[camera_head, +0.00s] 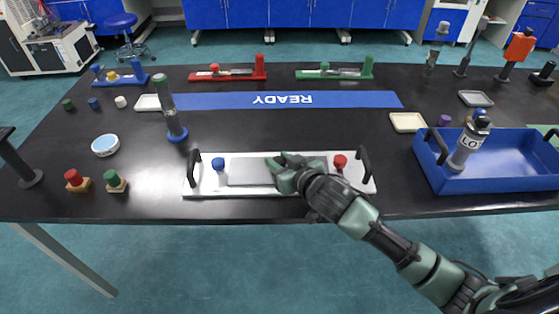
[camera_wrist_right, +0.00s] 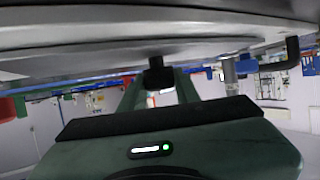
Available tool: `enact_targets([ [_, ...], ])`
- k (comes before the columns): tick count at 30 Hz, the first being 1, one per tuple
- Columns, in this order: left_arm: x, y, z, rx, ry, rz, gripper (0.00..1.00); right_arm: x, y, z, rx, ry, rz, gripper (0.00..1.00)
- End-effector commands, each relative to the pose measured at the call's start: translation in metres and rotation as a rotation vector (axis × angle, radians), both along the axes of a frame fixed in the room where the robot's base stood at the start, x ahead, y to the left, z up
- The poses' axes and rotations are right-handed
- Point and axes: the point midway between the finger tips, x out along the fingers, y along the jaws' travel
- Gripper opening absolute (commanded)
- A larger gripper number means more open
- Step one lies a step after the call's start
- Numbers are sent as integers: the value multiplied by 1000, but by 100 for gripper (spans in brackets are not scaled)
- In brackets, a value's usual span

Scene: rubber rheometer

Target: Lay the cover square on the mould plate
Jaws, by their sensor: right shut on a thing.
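The mould plate (camera_head: 206,183) is a long pale plate near the front edge of the table, with a black handle at each end. A blue knob (camera_head: 218,163) stands on its left part and a red knob (camera_head: 340,160) on its right. The grey cover square (camera_head: 250,172) is over the middle of the plate; I cannot tell whether it rests on it. My right gripper (camera_head: 284,174) is shut on the cover from above and hides its right part. In the right wrist view a dark knob (camera_wrist_right: 156,75) shows between the fingers, against a broad grey surface. My left gripper is not seen.
A clear column on a blue foot (camera_head: 176,130) stands behind the plate's left end. A blue tray (camera_head: 480,184) with a grey cylinder (camera_head: 467,145) is at right. Red (camera_head: 77,181) and green (camera_head: 115,181) knobs stand at left.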

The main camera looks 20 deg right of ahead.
Motion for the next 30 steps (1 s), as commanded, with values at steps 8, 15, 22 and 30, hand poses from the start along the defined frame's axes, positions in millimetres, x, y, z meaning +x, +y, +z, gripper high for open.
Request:
enact_targets([
  [8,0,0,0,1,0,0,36,0,0,-1,0,0,-1,53],
  [15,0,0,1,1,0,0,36,0,0,2,-1,0,0,53],
  [22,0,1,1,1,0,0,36,-33,-7,14,-1,1,0,53],
  [30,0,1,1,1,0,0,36,-84,-17,36,-1,1,1,53],
])
